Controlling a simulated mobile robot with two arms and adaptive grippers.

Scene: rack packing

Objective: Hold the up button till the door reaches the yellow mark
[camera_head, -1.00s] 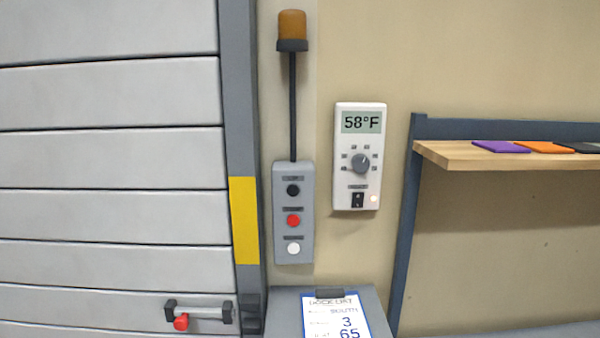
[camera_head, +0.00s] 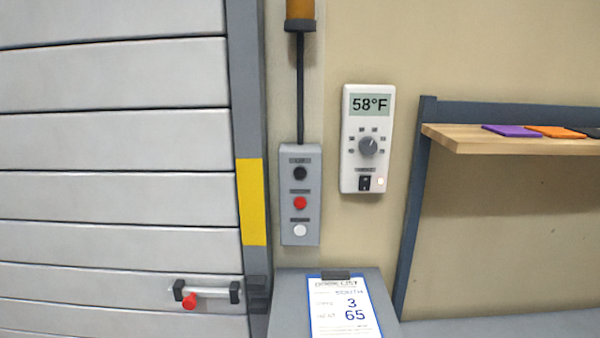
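The grey control box (camera_head: 288,215) is on the wall right of the door frame. It has a black button (camera_head: 300,173) on top, a red one (camera_head: 300,203) in the middle and a white one (camera_head: 300,231) at the bottom; their labels are too small to read. The grey slatted door (camera_head: 110,145) fills the left side, and its bottom edge is out of view. The yellow mark (camera_head: 252,202) is on the frame beside the door. Neither of my grippers is in view.
A thermostat (camera_head: 368,170) reading 58°F hangs right of the box. A clipboard (camera_head: 344,300) showing 3 and 65 is on a grey stand below.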

